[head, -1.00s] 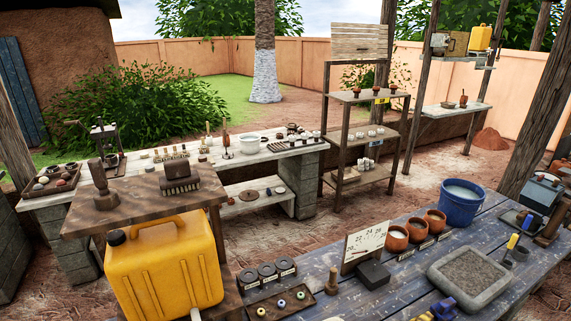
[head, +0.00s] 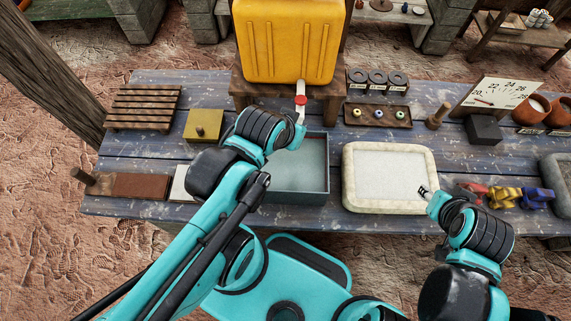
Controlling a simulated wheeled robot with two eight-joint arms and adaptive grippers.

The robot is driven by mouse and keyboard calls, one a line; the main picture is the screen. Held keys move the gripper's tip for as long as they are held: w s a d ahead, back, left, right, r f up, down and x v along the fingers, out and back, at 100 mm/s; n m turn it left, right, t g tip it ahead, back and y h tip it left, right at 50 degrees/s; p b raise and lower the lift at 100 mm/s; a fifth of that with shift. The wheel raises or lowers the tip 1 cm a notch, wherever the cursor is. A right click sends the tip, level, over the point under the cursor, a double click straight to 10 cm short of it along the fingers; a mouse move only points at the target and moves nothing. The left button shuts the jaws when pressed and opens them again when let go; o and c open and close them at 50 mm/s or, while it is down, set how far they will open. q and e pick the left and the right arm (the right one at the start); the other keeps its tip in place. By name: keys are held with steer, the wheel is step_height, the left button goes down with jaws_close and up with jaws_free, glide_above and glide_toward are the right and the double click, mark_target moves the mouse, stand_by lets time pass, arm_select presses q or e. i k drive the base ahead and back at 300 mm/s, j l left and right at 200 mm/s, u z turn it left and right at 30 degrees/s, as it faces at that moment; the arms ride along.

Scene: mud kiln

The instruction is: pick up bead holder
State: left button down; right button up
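The likely bead holder (head: 377,115) is a small dark wooden tray with three coloured ring beads, one yellowish, one green and one blue or red. It lies flat on the blue plank table (head: 150,150), right of the yellow jerrycan, and nothing touches it. My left gripper (head: 298,134) is over the grey-blue basin, just below the jerrycan's tap and left of the tray; its fingers are mostly hidden. My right gripper (head: 427,192) is at the right edge of the pale framed slab, below and right of the tray. Its fingertips are too small to judge.
The yellow jerrycan (head: 290,40) stands on a wooden stand behind the basin (head: 308,178). A wooden peg (head: 438,117) and dial board (head: 497,95) stand right. The pale slab (head: 388,178) and coloured clamps (head: 505,196) lie in front.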

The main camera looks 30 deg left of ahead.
mark_target(535, 199)
steer(key=l+z, duration=0.2)
steer(key=z, duration=0.2)
steer(key=l+z, duration=0.2)
steer(key=z, duration=0.15)
steer(key=l+z, duration=0.15)
steer(key=z, duration=0.25)
steer(key=u, duration=2.45)
steer(key=z, duration=2.45)
steer(key=i+l+u, duration=0.1)
steer(key=i+l, duration=0.3)
